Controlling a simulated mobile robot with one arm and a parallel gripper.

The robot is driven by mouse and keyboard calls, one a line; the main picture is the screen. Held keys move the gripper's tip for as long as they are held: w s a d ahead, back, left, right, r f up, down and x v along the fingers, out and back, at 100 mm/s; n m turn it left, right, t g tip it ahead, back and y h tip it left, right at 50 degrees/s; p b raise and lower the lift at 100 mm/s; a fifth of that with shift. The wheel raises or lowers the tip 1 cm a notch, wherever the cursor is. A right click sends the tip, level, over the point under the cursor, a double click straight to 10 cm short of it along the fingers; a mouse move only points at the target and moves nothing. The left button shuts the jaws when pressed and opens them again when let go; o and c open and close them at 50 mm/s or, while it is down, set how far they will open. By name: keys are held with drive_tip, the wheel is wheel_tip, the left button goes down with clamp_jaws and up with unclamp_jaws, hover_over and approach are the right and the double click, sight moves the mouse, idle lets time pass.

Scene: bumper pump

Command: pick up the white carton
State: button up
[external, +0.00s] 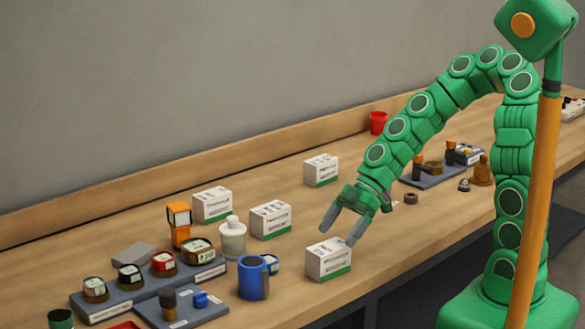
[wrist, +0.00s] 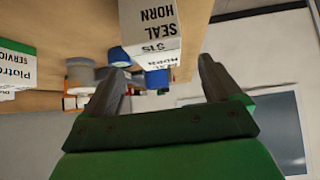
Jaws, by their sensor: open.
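Several white cartons with green lower bands and black print stand on the wooden bench. The nearest carton (external: 329,261) is by the front edge, just below my gripper (external: 339,234). The others are a middle carton (external: 271,220), a left carton (external: 212,205) and a back carton (external: 321,170). My gripper is open and empty, its fingers pointing down just above the nearest carton; whether they touch it I cannot tell. In the wrist view a carton marked "SEAL HORN" (wrist: 150,22) shows ahead of the open fingers (wrist: 160,72).
A blue mug (external: 253,279) and a white lidded pot (external: 233,238) stand left of the nearest carton. Racks of jars (external: 150,287) fill the left end. A dark tray (external: 437,173) with small parts lies right of my gripper. The bench's front edge (external: 400,268) is close.

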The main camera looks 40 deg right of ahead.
sight(329, 246)
drive_tip(key=shift+x, duration=3.6)
drive_tip(key=shift+w+d, duration=0.1)
drive_tip(key=c, duration=1.3)
drive_tip(key=shift+o, duration=0.2)
drive_tip(key=shift+r, duration=4.95)
